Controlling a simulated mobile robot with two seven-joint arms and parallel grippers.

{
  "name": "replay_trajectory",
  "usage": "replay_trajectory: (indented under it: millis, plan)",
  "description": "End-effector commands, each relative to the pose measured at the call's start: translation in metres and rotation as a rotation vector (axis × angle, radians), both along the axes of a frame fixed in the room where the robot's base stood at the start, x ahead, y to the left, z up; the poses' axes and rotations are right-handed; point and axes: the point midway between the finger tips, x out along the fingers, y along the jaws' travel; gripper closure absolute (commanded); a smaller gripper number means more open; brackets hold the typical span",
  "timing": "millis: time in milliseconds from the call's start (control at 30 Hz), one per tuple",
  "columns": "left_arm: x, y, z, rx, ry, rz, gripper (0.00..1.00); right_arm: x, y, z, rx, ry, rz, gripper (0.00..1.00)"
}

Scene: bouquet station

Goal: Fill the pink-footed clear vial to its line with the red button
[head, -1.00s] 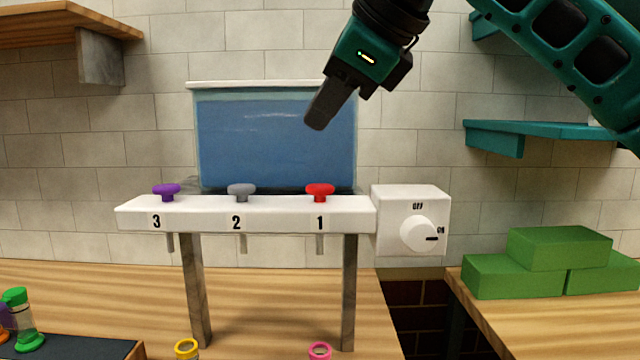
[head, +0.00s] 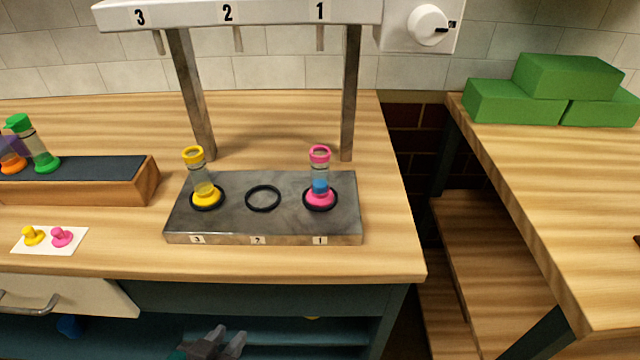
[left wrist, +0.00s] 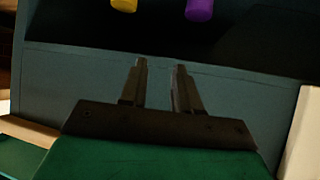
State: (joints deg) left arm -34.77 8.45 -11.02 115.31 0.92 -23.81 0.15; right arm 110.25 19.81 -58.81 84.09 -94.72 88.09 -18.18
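The pink-footed clear vial (head: 320,179) stands upright in the ring marked 1 on the metal tray (head: 342,226), under spout 1 (head: 320,38). Blue liquid fills its lower part, and its surface appears below a dark line on the glass. The red button is out of view above. My left gripper (head: 222,346) is low in the head view, in front of the open shelf under the counter, away from the vial. In the left wrist view (left wrist: 160,82) its fingers are apart with nothing between them. My right gripper is out of view.
A yellow-footed vial (head: 202,180) stands in ring 3; ring 2 (head: 263,198) is empty. A dark-topped block (head: 90,180) holds vials at left. Yellow and pink stoppers lie on a card (head: 76,240). Green blocks (head: 545,92) sit on the right counter. The dial (head: 428,25) is above.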

Motion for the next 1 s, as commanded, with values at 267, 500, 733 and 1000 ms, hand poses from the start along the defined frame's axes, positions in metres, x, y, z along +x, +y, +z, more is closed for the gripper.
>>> replay_trajectory:
  millis: [267,500,733,1000]
  plan:
    - [0.0,0.0,0.0,0.0,0.0,0.0,0.96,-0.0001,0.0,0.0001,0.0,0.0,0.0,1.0]
    - [0.0,0.0,0.0,0.0,0.0,0.0,1.0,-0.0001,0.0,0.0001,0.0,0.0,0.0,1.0]
    - [0.0,0.0,0.0,0.0,0.0,0.0,1.0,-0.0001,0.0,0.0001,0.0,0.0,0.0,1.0]
    - [0.0,0.0,0.0,0.0,0.0,0.0,1.0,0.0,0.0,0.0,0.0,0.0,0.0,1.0]
